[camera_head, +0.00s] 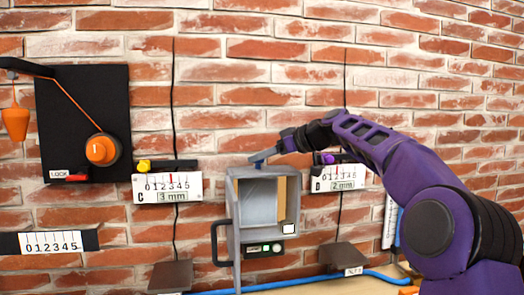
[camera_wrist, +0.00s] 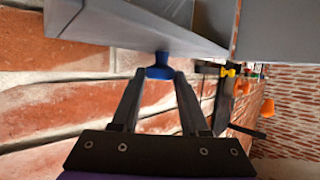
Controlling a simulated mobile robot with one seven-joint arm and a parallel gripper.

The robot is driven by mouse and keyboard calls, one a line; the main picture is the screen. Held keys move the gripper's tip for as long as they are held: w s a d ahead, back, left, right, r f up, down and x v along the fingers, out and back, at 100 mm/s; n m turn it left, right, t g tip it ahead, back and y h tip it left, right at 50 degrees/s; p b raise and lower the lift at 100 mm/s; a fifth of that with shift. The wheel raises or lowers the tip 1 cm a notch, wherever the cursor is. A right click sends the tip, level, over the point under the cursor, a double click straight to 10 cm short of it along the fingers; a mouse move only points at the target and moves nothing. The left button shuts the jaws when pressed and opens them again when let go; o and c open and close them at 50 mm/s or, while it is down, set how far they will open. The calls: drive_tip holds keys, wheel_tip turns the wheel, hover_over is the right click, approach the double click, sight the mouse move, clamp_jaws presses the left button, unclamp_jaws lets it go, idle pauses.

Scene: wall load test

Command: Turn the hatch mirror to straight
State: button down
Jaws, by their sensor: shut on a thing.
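A grey open-fronted box (camera_head: 236,215), which looks like the hatch, is fixed to the brick wall at the middle of the head view. A dark handle (camera_head: 216,243) is on its left side. A tan and grey panel shows inside; I cannot tell for sure which part is the mirror or its angle. A small blue knob (camera_wrist: 160,72) sits on the box's top edge, partly hidden by my gripper in the head view. My gripper (camera_wrist: 161,78) has its two fingers on either side of the knob and is shut on it; it reaches in from the right in the head view (camera_head: 268,156).
Scale C (camera_head: 167,188) is left of the box, scale D (camera_head: 338,178) close on its right, behind my arm. A black board (camera_head: 85,120) with an orange dial (camera_head: 101,149) is far left. A blue hose (camera_head: 310,282) runs below. Dark blocks (camera_head: 171,275) flank the box's foot.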

drive_tip(key=shift+n+g, duration=0.3)
drive_tip(key=shift+g, duration=0.1)
drive_tip(key=shift+c, duration=2.2)
unclamp_jaws()
drive_tip(key=shift+f, duration=0.1)
drive_tip(key=v, duration=1.7)
drive_tip(key=shift+d, duration=0.25)
drive_tip(key=shift+s+f, duration=0.1)
drive_tip(key=shift+f, duration=0.05)
